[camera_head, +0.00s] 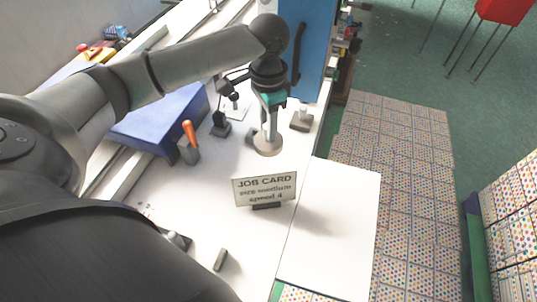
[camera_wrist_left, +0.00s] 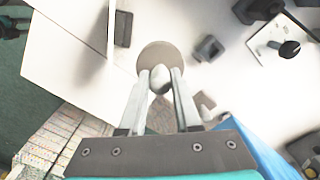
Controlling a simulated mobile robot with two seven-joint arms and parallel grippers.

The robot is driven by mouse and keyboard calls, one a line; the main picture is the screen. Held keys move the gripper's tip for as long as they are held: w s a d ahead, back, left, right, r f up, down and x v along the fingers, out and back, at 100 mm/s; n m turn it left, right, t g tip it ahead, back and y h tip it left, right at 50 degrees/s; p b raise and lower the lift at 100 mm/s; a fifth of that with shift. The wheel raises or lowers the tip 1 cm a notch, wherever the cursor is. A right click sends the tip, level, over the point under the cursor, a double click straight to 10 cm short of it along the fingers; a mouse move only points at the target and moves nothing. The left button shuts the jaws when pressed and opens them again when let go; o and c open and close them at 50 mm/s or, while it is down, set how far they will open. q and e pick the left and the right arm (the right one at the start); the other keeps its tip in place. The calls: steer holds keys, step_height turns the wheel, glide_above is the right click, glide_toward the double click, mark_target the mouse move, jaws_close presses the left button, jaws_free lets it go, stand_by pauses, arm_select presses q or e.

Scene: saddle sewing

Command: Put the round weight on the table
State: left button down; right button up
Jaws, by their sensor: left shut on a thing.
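The round weight (camera_head: 268,145) is a grey disc with a knob on top. My left gripper (camera_head: 269,124) is shut on its knob and points down over the white table (camera_head: 184,221). In the left wrist view the knob (camera_wrist_left: 160,80) sits between the two fingertips, with the disc (camera_wrist_left: 158,53) beyond them. I cannot tell whether the disc touches the table or hangs slightly above it. My right gripper is not in view.
A job card (camera_head: 265,188) stands in front of the weight. A square-based grey piece with a knob (camera_head: 301,121) is to its right. An orange-handled tool in a block (camera_head: 189,150), a blue box (camera_head: 155,125) and a blue panel (camera_head: 306,50) are nearby. A white board (camera_head: 333,230) lies front right.

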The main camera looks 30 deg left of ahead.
arm_select(q)
step_height(320, 180, down, 10)
steer(key=shift+w+b, duration=0.1)
steer(key=shift+b, duration=0.7)
steer(key=c, duration=0.6)
jaws_free()
steer(key=shift+f, duration=0.1)
step_height(320, 180, up, 12)
steer(key=shift+r+p, duration=0.15)
steer(key=shift+p, duration=1)
